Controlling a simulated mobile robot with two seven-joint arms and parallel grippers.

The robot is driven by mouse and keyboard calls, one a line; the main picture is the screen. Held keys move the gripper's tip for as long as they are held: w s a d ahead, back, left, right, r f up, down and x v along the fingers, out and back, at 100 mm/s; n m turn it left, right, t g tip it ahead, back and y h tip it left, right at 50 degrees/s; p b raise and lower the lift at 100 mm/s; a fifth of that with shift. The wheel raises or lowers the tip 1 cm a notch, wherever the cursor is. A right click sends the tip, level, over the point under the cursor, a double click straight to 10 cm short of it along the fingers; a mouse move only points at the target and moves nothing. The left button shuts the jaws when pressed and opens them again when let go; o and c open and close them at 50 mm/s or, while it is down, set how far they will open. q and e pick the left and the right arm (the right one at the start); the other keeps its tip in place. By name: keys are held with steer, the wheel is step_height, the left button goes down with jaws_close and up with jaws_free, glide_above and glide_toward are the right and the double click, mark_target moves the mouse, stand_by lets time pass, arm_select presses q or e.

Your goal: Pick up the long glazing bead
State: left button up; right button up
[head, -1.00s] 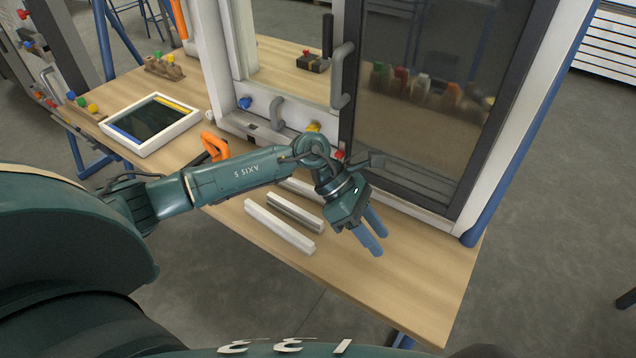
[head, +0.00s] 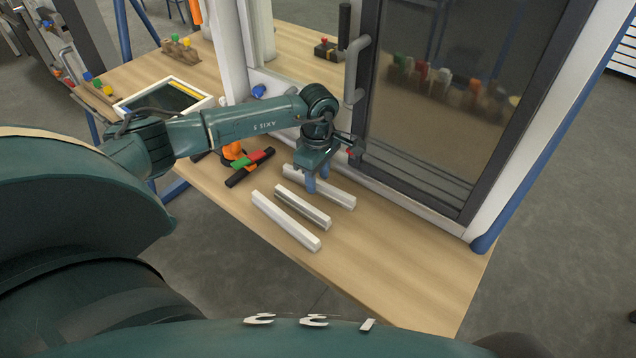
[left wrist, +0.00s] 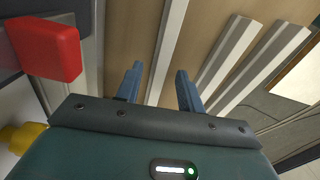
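Three straight bars lie side by side on the wooden bench: a white front bar (head: 286,222), a shorter grey-beige middle bar (head: 303,208) and a white rear bar (head: 336,193). The front and rear bars look similar in length; I cannot tell surely which is the long glazing bead. My left gripper (head: 316,181) points down over the rear bar and hides part of it. In the left wrist view its fingers (left wrist: 157,76) are apart, with the rear bar (left wrist: 168,45) running between them. I cannot tell the height gap. The other bars are right of the fingers there.
The window frame with its dark sash (head: 420,110) stands just behind the bars. A red, green and black tool (head: 250,167) with an orange part lies left of them. A white-rimmed tray (head: 207,103) is farther left. The bench is clear at front right.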

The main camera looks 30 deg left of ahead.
arm_select(q)
steer(key=shift+f, duration=0.3)
steer(key=shift+c, duration=0.6)
jaws_close()
steer(key=shift+r, duration=0.1)
